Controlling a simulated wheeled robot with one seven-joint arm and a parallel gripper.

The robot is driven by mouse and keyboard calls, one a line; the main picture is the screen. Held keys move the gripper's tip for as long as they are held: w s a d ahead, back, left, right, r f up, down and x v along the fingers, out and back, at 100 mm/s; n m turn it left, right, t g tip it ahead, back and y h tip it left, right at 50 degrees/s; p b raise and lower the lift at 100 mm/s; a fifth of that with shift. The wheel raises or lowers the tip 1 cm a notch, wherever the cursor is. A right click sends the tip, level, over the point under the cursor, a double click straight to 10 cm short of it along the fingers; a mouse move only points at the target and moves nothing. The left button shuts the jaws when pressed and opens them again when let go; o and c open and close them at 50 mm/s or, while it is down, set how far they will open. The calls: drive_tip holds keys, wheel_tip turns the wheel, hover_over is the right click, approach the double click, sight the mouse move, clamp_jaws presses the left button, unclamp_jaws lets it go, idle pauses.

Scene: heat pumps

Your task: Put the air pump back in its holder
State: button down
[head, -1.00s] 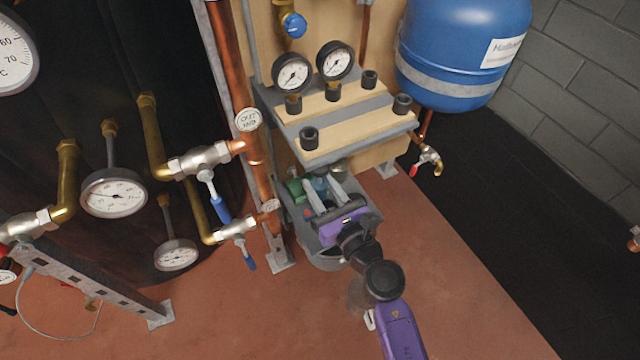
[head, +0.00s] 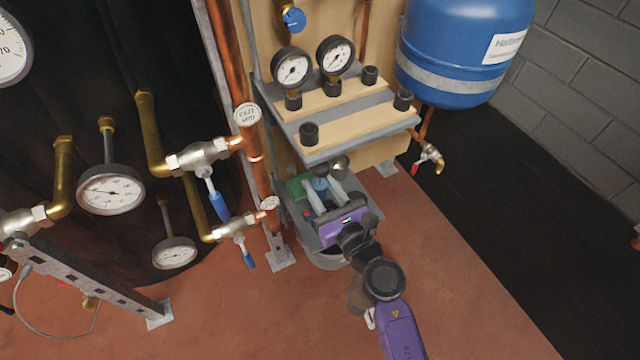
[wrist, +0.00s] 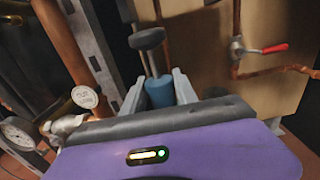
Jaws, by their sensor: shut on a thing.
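My gripper (head: 322,187) is low beneath the shelf edge, shut on a blue cylinder (wrist: 160,92) that I take to be the air pump. In the wrist view the blue body sits between the two grey fingers. A dark handle (wrist: 146,38) on a thin rod shows above it. In the head view only a small blue part (head: 320,184) shows between the fingers; the shelf and my gripper hide the rest. I cannot tell which thing is the pump's holder.
A shelf (head: 352,128) with black sockets and two gauges overhangs my gripper. A grey container (head: 328,262) is below it. Copper pipes (head: 252,150) and blue-handled valves (head: 220,205) stand close left. A blue tank (head: 455,45) hangs at upper right. The red floor at right is clear.

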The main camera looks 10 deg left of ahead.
drive_tip(key=shift+f+b, duration=0.35)
drive_tip(key=shift+b, duration=0.05)
idle(0.5)
drive_tip(key=c, duration=1)
unclamp_jaws()
drive_tip(key=shift+o, duration=0.6)
drive_tip(key=shift+f, duration=0.15)
drive_tip(key=v, duration=0.8)
drive_tip(key=shift+s+d, duration=0.15)
drive_tip(key=shift+d, duration=0.05)
